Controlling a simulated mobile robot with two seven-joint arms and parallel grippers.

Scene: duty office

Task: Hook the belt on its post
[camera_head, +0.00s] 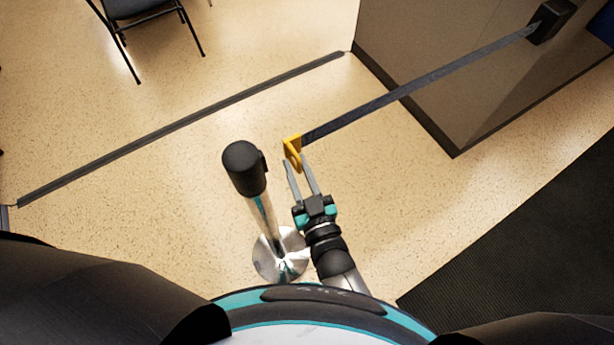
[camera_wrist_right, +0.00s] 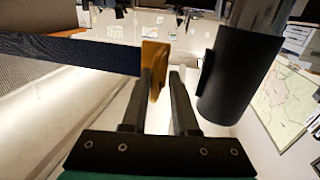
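A dark belt (camera_head: 400,92) stretches from a black wall box (camera_head: 550,20) to its yellow end clip (camera_head: 292,148). My right gripper (camera_head: 297,165) has its fingers on either side of the clip and holds it in the air. The wrist view also shows the yellow clip (camera_wrist_right: 155,62) between the fingertips and the belt (camera_wrist_right: 70,52) running off left. The post (camera_head: 262,215) stands upright just left of my gripper, with a black head (camera_head: 243,168) and round silver base (camera_head: 280,256). The clip is apart from the post head. My left gripper is out of view.
A dark strip (camera_head: 190,124) crosses the floor beyond the post. A chair (camera_head: 140,12) stands at the top left. A brown panelled counter or wall (camera_head: 430,60) is at the upper right, and a dark mat (camera_head: 530,240) lies at the right. The floor around the post is clear.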

